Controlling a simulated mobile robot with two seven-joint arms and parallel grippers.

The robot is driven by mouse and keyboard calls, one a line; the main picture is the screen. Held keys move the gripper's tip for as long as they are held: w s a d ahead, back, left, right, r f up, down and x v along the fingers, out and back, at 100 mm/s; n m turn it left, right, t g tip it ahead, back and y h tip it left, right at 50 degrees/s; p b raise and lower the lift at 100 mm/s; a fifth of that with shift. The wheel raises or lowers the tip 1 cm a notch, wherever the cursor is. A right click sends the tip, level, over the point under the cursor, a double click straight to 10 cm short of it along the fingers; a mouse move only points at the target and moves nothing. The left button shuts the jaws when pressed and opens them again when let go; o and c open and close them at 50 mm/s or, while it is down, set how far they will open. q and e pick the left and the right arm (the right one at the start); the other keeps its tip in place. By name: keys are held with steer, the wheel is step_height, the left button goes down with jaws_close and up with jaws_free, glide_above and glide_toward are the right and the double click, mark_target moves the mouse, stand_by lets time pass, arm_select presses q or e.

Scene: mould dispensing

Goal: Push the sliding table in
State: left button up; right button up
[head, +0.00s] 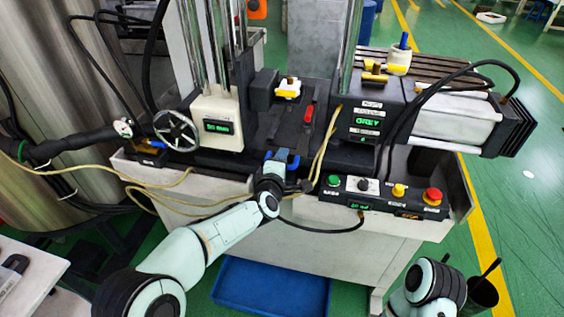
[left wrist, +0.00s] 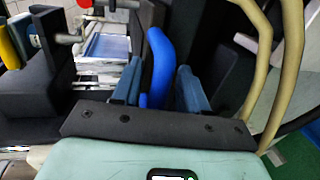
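The sliding table (head: 270,128) is a dark slide in the middle of the moulding machine, between the machine's posts. A blue handle (head: 292,159) is at its front; it also shows in the left wrist view (left wrist: 159,58) as an upright curved blue bar. My left gripper (head: 275,163) is at this handle. In the left wrist view its two blue-grey fingers (left wrist: 160,88) stand on either side of the bar, with a gap on the right finger's side. The handle's lower end is hidden by the gripper's palm. My right arm shows at lower right; its gripper is not seen.
A control panel (head: 382,195) with green, yellow and red buttons is right of my left gripper. A handwheel (head: 176,131) is to the left. Beige cables (head: 325,140) hang close by on the right. A blue tray (head: 270,288) lies on the floor below.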

arm_select(q)
steer(key=shift+r, duration=0.1)
steer(key=v, duration=1.3)
steer(key=shift+s+b, duration=0.25)
steer(key=shift+b, duration=0.1)
